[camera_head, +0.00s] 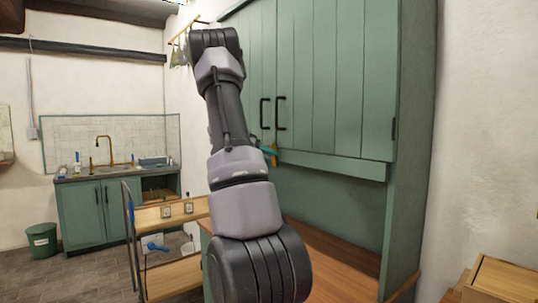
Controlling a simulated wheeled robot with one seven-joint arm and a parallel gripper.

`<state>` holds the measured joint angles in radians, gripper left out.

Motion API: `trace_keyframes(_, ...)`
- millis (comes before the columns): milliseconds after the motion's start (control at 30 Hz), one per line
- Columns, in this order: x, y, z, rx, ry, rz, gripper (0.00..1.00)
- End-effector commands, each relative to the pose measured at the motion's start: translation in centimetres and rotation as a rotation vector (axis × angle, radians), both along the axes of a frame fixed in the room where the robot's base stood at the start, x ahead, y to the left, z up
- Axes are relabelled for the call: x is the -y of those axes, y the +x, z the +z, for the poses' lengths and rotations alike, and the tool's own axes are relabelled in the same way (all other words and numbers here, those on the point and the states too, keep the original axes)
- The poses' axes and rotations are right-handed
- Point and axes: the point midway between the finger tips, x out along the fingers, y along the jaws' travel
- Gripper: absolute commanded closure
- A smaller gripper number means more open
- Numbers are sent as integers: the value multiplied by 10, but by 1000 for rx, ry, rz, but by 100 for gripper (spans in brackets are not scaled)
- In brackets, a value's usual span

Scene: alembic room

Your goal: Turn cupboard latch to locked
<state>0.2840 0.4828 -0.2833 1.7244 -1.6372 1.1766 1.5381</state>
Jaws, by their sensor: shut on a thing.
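The tall green cupboard (335,80) stands right of centre with its plank doors closed. Two dark bar handles (280,113) sit side by side where the doors meet. A small yellow-orange piece (272,155) with some teal beside it shows just below the handles, at the doors' lower edge. It may be the latch, but it is too small and too covered to tell its position. My arm rises in front of the cupboard and hides the area left of this piece. My gripper is hidden behind my arm.
A wooden counter (335,262) lies under the cupboard doors. A wooden shelf unit (170,215) with a blue item stands left of my arm. A sink cabinet (85,212) and green bin (42,240) are far left. A wooden piece (505,280) is at the lower right.

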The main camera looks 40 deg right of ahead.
Motion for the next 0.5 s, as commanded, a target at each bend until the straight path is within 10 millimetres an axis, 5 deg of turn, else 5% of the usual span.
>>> trace_keyframes(500,-1,-1,0,200,-22,1,100)
